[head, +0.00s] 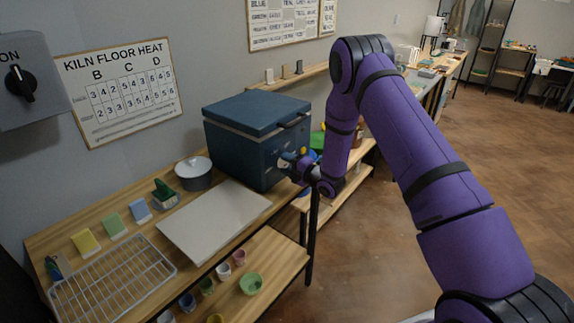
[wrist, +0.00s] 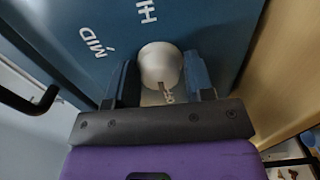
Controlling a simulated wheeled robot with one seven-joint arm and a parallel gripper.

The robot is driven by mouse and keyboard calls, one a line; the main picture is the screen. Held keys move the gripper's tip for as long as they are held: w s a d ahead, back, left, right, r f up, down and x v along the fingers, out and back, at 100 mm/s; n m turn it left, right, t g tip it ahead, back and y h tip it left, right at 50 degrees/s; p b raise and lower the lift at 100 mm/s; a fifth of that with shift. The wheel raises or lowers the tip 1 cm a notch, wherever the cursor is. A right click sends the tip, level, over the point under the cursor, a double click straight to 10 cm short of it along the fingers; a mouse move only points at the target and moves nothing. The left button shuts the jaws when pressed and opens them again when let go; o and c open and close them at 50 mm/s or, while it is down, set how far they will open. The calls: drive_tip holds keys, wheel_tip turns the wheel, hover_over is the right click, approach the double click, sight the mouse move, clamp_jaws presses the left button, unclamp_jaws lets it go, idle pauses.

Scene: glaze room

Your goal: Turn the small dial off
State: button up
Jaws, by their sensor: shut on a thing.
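The blue kiln (head: 245,150) stands on the wooden bench with its lid down; its front panel also fills much of the wrist view (wrist: 225,30). A pale round dial (wrist: 160,62) sits on that panel, near white lettering that reads MID and something like HI. My gripper (wrist: 162,82) is shut on the dial, one dark finger on each side. In the head view, my gripper (head: 300,166) is at the kiln's front and hides the dial.
A larger black wall knob (head: 20,83) marked ON is at the far left. The bench holds a pale board (head: 213,220), a wire rack (head: 112,283) and a lidded pot (head: 194,173). Small cups stand on the shelf below. The brown floor (head: 500,170) on the right is clear.

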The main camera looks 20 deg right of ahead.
drive_tip(key=shift+f, duration=0.1)
idle(0.4)
drive_tip(key=o, duration=0.8)
drive_tip(key=shift+c, duration=0.2)
drive_tip(key=v, duration=1.1)
